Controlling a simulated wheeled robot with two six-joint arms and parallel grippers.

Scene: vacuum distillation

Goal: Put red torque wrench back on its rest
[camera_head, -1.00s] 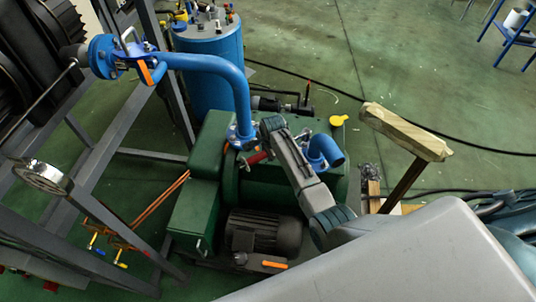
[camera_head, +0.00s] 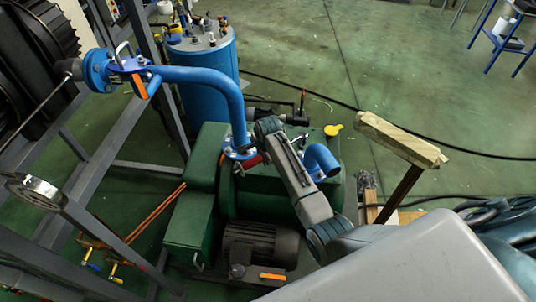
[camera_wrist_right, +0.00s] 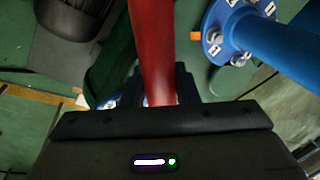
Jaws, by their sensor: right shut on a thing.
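The red torque wrench (camera_head: 250,162) shows in the head view as a short red piece beside the blue pipe flange on the green pump. Most of it is hidden under my right arm. In the right wrist view its red shaft (camera_wrist_right: 153,45) runs from the top edge down into my right gripper (camera_wrist_right: 158,92), which is shut on it. My right gripper in the head view (camera_head: 257,151) is mostly covered by its own wrist. My left gripper is not in view. I cannot clearly identify the wrench's rest.
A wooden block on a post (camera_head: 402,140) stands right of the pump (camera_head: 285,192). A blue pipe (camera_head: 205,76) arches left of my arm, and a blue elbow (camera_head: 322,160) stands close on its right. A grey frame (camera_head: 125,240) is at left. Green floor is open at upper right.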

